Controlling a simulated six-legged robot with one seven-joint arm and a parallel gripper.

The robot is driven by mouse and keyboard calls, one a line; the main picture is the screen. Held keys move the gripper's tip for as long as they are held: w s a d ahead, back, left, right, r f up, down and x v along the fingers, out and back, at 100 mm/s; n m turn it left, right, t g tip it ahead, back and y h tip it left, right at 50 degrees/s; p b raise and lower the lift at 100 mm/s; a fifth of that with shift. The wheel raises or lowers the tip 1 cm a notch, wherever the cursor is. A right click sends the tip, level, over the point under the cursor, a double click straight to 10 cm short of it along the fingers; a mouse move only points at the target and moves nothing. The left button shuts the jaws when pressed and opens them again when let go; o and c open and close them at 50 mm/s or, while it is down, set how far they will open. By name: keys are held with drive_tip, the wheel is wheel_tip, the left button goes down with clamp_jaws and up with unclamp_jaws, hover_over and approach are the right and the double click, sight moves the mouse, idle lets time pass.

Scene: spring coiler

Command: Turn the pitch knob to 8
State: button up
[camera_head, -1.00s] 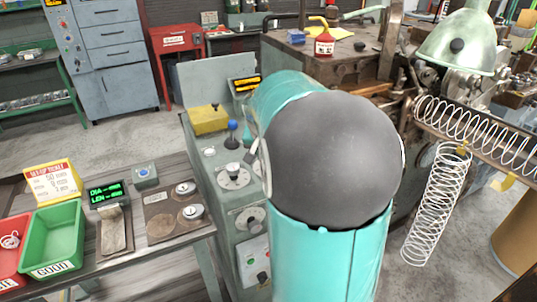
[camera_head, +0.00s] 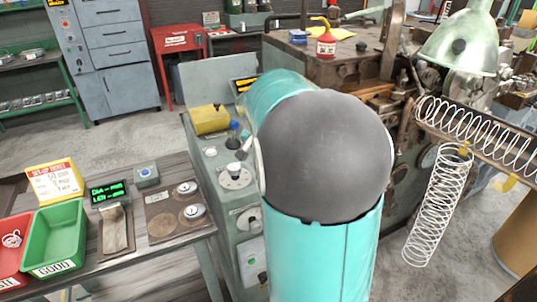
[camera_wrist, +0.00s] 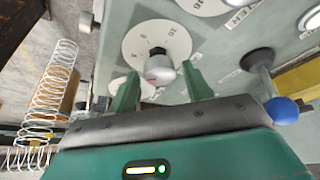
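In the wrist view, a small grey knob (camera_wrist: 160,68) with a reddish mark on its near face stands on a round white dial (camera_wrist: 135,47) with a "10" on it. My gripper (camera_wrist: 160,70) is open; its two green fingers are apart on either side of the knob, with gaps showing. I cannot tell whether the fingertips reach down level with the knob. No label calling it pitch is readable. In the head view, my arm hides my gripper. A white dial with a knob (camera_head: 234,177) shows on the console there.
A blue-ball lever (camera_wrist: 283,110) stands close to the right of my gripper, beside a yellow box (camera_wrist: 300,78); the ball also shows in the head view (camera_head: 232,142). Another white dial (camera_wrist: 205,5) lies above. Wire springs (camera_head: 438,200) hang right of my arm. A work table (camera_head: 175,243) is left.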

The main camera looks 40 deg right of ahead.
drive_tip(key=shift+o, duration=0.4)
drive_tip(key=v, duration=1.3)
drive_tip(key=shift+r, duration=0.4)
drive_tip(key=shift+a, duration=0.15)
drive_tip(key=s+a+f+n+t+y, duration=0.1)
drive_tip(key=s+a+n, duration=0.3)
drive_tip(key=a, duration=0.4)
drive_tip(key=s+a+f+n+t+y, duration=0.1)
drive_tip(key=s+a+f+n, duration=0.3)
drive_tip(key=a, duration=0.5)
drive_tip(key=s+a+f+n+t+y, duration=0.1)
drive_tip(key=s+a+f+n+y, duration=0.1)
drive_tip(key=s+a+n, duration=0.3)
drive_tip(key=s+a, duration=0.1)
drive_tip(key=a, duration=0.2)
drive_tip(key=shift+a+f+t, duration=0.25)
drive_tip(key=shift+t, duration=0.05)
drive_tip(key=shift+s, duration=0.15)
